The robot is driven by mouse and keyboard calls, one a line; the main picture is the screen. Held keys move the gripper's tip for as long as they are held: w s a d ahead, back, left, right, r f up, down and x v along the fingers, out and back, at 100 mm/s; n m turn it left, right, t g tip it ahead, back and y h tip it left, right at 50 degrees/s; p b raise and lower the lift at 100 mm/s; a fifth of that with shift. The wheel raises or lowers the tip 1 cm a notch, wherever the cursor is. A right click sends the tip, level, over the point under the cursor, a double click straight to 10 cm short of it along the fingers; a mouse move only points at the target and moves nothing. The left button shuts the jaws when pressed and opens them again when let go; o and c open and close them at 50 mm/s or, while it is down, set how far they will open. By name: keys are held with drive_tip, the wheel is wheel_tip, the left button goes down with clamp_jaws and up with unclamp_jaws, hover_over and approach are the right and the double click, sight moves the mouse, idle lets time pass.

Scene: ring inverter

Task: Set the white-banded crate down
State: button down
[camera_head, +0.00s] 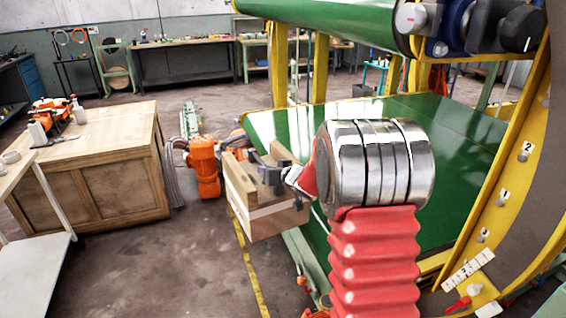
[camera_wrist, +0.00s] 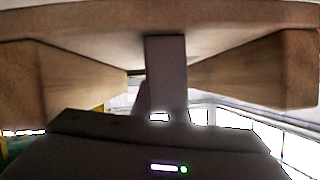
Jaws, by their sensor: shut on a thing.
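The white-banded crate (camera_head: 238,188) is a light wooden box with a pale band low on its side. It is tilted in the head view and hangs in the air by the left edge of the green platform. My gripper (camera_head: 268,174) is shut on the crate at its near upper part. In the wrist view the crate's wood (camera_wrist: 265,70) fills the top and both sides, very close. One grey finger of my gripper (camera_wrist: 165,75) shows against it. The crate's far side and the exact grip contact are hidden.
The green platform (camera_head: 460,135) with yellow posts lies behind and right of the crate. An orange machine (camera_head: 204,165) stands on the floor left of the crate. A wooden cabinet (camera_head: 100,170) stands farther left. Open floor (camera_head: 150,270) with a yellow line lies at front left.

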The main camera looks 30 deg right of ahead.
sight(242, 196)
drive_tip(key=a+f, duration=0.2)
drive_tip(key=a, duration=0.1)
drive_tip(key=s+a+f, duration=0.1)
drive_tip(key=a+f, duration=0.1)
drive_tip(key=a, duration=0.1)
drive_tip(key=s+a+f, duration=0.1)
drive_tip(key=a, duration=0.2)
drive_tip(key=shift+a+f, duration=0.4)
drive_tip(key=s+a+f+m+h, duration=0.1)
drive_tip(key=s+a+f, duration=0.4)
drive_tip(key=a+f, duration=0.1)
drive_tip(key=shift+s+a+f, duration=0.2)
drive_tip(key=shift+s+a, duration=0.2)
drive_tip(key=shift+a, duration=0.3)
drive_tip(key=shift+s, duration=0.15)
